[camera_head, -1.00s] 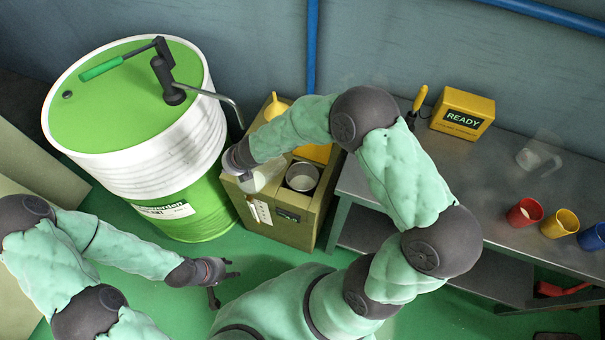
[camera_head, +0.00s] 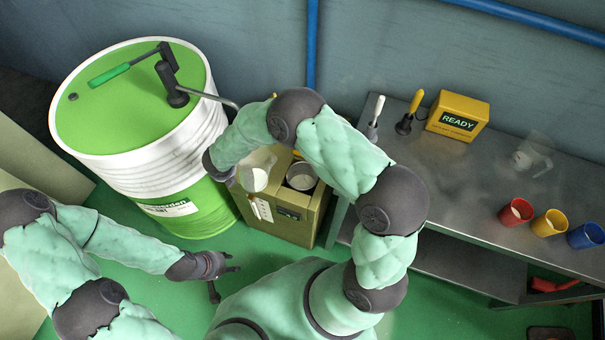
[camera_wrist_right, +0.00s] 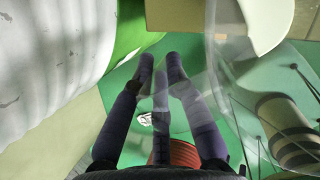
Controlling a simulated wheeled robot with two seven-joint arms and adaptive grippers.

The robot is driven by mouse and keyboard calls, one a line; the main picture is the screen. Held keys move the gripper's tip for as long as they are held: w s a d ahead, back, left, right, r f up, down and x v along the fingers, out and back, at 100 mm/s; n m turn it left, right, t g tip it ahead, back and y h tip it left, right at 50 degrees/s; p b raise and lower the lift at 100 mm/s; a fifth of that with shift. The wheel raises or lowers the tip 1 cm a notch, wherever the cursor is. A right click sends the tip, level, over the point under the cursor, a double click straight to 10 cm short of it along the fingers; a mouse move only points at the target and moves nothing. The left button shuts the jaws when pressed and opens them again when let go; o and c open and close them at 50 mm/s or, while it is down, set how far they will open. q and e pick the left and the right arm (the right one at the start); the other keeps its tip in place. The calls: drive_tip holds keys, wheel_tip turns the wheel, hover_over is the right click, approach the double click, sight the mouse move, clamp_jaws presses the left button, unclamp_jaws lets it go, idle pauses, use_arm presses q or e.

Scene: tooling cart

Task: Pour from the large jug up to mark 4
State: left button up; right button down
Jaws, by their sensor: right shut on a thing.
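A clear jug (camera_wrist_right: 222,75) with white contents is held by my right gripper (camera_wrist_right: 160,62), whose dark fingers are closed at its side in the right wrist view. In the head view the white contents (camera_head: 254,180) show beside the end of my right arm, over the left part of the wooden cart (camera_head: 293,232). An open metal can (camera_head: 301,176) stands in the cart, just right of the white. Another clear vessel (camera_head: 531,160) stands on the grey bench. No level marks are readable. My left gripper (camera_head: 226,275) is open and empty above the green floor.
A green and white drum (camera_head: 130,110) with a pump stands left of the cart. The bench (camera_head: 455,180) holds red (camera_head: 516,212), yellow (camera_head: 549,223) and blue (camera_head: 586,235) cups, two upright-handled tools and a yellow READY box (camera_head: 458,115).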

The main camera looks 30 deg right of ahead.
sight(242, 164)
drive_tip(key=shift+w+a+f+g+h+p, duration=0.1)
drive_tip(key=shift+w+f+g+h+p, duration=0.05)
drive_tip(key=shift+f+h, duration=0.35)
drive_tip(key=shift+w+a+f+g+h+p, duration=0.15)
drive_tip(key=shift+f+h, duration=0.15)
drive_tip(key=shift+f, duration=0.3)
idle(4.1)
